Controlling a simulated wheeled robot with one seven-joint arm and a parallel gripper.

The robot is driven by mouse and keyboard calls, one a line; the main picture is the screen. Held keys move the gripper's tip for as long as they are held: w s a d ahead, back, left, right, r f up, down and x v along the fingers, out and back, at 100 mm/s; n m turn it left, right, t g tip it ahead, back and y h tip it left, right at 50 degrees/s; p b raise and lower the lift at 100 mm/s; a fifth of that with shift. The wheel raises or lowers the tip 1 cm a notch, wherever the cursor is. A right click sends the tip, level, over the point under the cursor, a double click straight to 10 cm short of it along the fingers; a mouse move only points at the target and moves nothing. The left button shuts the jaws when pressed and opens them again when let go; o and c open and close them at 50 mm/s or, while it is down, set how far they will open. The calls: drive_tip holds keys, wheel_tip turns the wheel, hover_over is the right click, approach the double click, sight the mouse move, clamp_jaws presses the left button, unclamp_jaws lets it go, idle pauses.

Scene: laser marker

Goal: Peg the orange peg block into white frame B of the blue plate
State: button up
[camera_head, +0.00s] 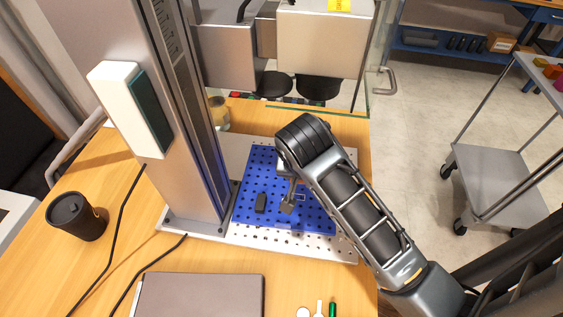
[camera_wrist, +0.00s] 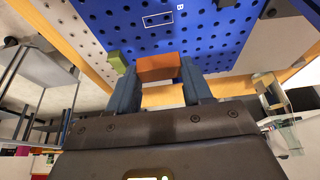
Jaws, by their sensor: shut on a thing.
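The blue plate (camera_head: 248,190) is a perforated board lying on the table, and it fills the upper part of the wrist view (camera_wrist: 105,18). White frame B (camera_wrist: 158,19) is a thin white rectangle around holes, with the letter B to its right. My gripper (camera_wrist: 158,76) is shut on the orange peg block (camera_wrist: 158,66), held between its two fingers. In the wrist view the block appears below frame B, apart from it. In the head view my gripper (camera_head: 288,207) is over the right part of the plate, and the orange block cannot be made out.
A green block (camera_wrist: 117,62) is close to the left finger in the wrist view. A black block (camera_head: 261,202) is on the plate, left of my gripper. A grey column (camera_head: 185,110) stands left of the plate. A black cup (camera_head: 76,217) and a laptop (camera_head: 200,295) are on the table.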

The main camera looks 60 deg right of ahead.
sight(297, 194)
drive_tip(key=shift+w+f, duration=0.15)
drive_tip(key=shift+w, duration=0.1)
wheel_tip(297, 194, down, 4)
drive_tip(key=b, duration=0.5)
drive_tip(key=shift+f+b, duration=0.35)
drive_tip(key=shift+f, duration=0.55)
drive_tip(key=shift+s+a+p, duration=0.15)
drive_tip(key=shift+a+p, duration=0.05)
drive_tip(key=shift+p, duration=0.25)
drive_tip(key=shift+f, duration=0.6)
idle(0.4)
drive_tip(key=o, duration=1.2)
drive_tip(key=shift+c, duration=0.2)
